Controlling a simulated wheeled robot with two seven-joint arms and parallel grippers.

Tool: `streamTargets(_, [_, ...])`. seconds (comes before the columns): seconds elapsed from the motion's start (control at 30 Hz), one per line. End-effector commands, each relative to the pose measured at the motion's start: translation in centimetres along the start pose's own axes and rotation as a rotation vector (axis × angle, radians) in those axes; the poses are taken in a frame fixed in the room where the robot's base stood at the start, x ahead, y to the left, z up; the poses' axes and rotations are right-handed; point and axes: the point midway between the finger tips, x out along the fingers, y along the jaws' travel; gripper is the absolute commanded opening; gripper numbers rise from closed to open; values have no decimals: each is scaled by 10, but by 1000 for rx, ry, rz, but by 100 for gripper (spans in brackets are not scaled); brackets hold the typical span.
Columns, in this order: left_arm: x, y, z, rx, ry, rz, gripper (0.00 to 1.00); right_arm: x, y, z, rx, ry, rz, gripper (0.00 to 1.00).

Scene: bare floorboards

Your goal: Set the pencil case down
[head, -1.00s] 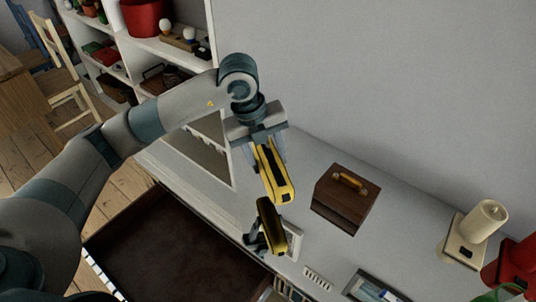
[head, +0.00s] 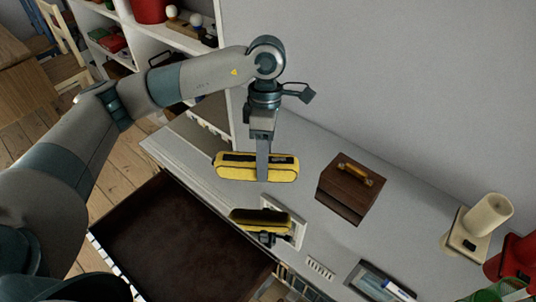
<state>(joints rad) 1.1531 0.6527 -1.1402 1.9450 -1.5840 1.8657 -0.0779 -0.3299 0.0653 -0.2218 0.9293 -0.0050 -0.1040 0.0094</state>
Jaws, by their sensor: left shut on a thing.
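The pencil case (head: 230,172) is yellow with a black strip along its top. It hangs level above the pale grey top, lying left to right in the head view. My left gripper (head: 263,172) comes down on it from above and is shut on its middle. A finger covers part of its near side. Below it shows a second, darker yellow shape (head: 250,217) that looks like its mirror image. The gap between the case and the top is hard to judge. My right gripper is not in view.
A brown wooden box (head: 345,190) with a handle stands right of the case on the grey top (head: 325,235). An open, dark drawer (head: 175,245) lies in front. A cream lamp-like object (head: 487,217) stands at the right. White shelves (head: 185,40) rise at the back left.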

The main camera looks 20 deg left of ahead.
Motion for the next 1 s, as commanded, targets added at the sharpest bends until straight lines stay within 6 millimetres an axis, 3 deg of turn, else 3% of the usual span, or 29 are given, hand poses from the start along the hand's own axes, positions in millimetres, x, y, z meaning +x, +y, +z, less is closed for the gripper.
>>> streamTargets(0.7, [6, -30, -33, 1471, 351, 4, 20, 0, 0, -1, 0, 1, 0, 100])
streamTargets(1.0, [8, -35, -41, 1748, 414, 3, 20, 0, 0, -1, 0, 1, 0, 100])
